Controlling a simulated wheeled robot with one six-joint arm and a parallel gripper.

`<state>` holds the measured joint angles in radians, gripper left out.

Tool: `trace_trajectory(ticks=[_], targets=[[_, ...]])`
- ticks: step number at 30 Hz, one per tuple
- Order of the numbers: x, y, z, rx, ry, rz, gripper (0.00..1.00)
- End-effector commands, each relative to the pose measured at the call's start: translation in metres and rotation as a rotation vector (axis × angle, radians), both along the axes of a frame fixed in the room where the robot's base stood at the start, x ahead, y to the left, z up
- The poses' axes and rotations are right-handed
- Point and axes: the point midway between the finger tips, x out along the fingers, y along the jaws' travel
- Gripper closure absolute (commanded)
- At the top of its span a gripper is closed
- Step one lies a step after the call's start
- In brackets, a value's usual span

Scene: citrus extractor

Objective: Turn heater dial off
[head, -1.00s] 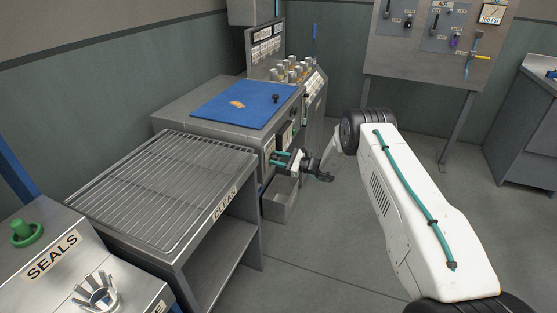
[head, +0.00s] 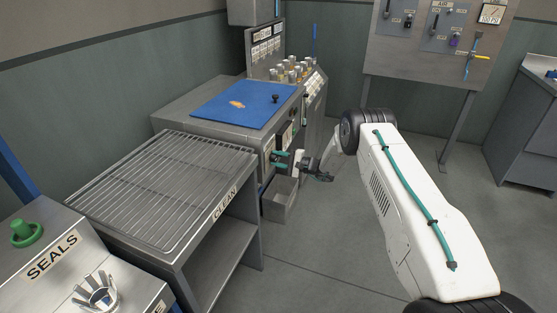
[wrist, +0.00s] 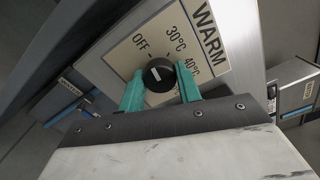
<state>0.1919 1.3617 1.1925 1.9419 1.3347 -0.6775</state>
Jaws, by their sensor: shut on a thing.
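The heater dial (wrist: 159,75) is a round black knob with a short white mark, on a cream plate (wrist: 121,57) lettered WARM, OFF, 30°C and 40°C. In the wrist view the white mark tilts towards the upper left, on the OFF side; its exact setting is hard to tell. My gripper (wrist: 160,88) has its teal fingers on either side of the knob and is shut on it. In the head view my gripper (head: 279,160) is at the front face of the grey cabinet (head: 215,134), and the dial is hidden there.
An open grey drawer or bin (head: 279,203) juts out below my gripper. A wire-rack table (head: 228,205) marked CLEAN stands to the left. A blue mat (head: 235,103) lies on the cabinet top. The floor (head: 330,240) in front is clear.

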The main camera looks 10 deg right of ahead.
Motion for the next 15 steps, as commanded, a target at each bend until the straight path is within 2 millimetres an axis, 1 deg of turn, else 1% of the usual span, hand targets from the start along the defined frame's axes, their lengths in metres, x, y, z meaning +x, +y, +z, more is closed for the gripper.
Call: trace_trajectory(ticks=[7,15], targets=[[-0.0024,0.0009,-0.0028,-0.067,-0.09,0.004,0.89],[-0.0025,0.0011,-0.0033,-0.097,-0.13,0.005,0.89]])
